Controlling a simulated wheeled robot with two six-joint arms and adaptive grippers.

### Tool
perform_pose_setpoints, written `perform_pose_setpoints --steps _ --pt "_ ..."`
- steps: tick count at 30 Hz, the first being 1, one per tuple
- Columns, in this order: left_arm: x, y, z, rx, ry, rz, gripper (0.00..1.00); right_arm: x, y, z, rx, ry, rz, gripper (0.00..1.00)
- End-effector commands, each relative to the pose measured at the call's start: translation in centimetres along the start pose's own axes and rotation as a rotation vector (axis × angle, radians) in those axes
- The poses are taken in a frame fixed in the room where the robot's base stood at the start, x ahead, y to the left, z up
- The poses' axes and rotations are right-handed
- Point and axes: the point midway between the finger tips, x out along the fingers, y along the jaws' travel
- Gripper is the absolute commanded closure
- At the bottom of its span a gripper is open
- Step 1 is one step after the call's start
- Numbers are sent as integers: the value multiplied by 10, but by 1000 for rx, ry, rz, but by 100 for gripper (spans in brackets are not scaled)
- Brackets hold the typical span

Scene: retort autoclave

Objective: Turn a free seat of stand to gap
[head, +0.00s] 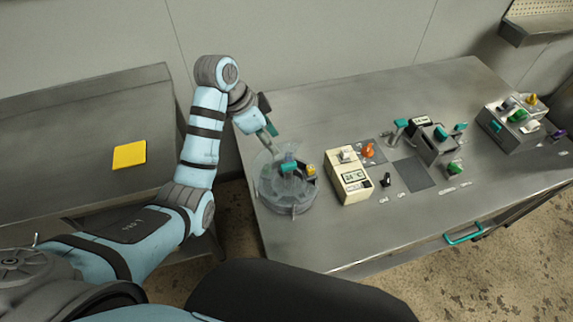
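The round stand (287,210) sits at the left end of the steel table, with a grey base and a clear top around its rim. A teal block (288,167) and a small yellow piece (311,170) show at its top. The separate seats and the gap are too small to tell apart. My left gripper (268,124) is just above and behind the stand's far side. Its fingers look spread apart with nothing between them; I cannot tell whether a fingertip touches the stand. My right gripper is not in view.
A cream device with a display (352,176) stands close to the right of the stand. Further right are an orange knob (368,150), a dark mat (413,175), and grey units with coloured parts (437,146). A yellow pad (129,155) lies on the left table.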

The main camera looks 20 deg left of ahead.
Motion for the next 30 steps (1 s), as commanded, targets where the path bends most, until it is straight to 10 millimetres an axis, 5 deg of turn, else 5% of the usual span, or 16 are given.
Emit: perform_pose_setpoints --steps 1,4,13,26,30 --pt "23 1 5 0 1 3 67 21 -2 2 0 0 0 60" --pt "49 1 5 -2 -1 4 67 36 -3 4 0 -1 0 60" --pt "110 1 3 -5 -1 2 67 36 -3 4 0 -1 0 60" --pt "124 0 2 -3 -1 -1 67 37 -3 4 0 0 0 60" --pt "123 0 2 -3 -1 -1 89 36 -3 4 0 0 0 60"
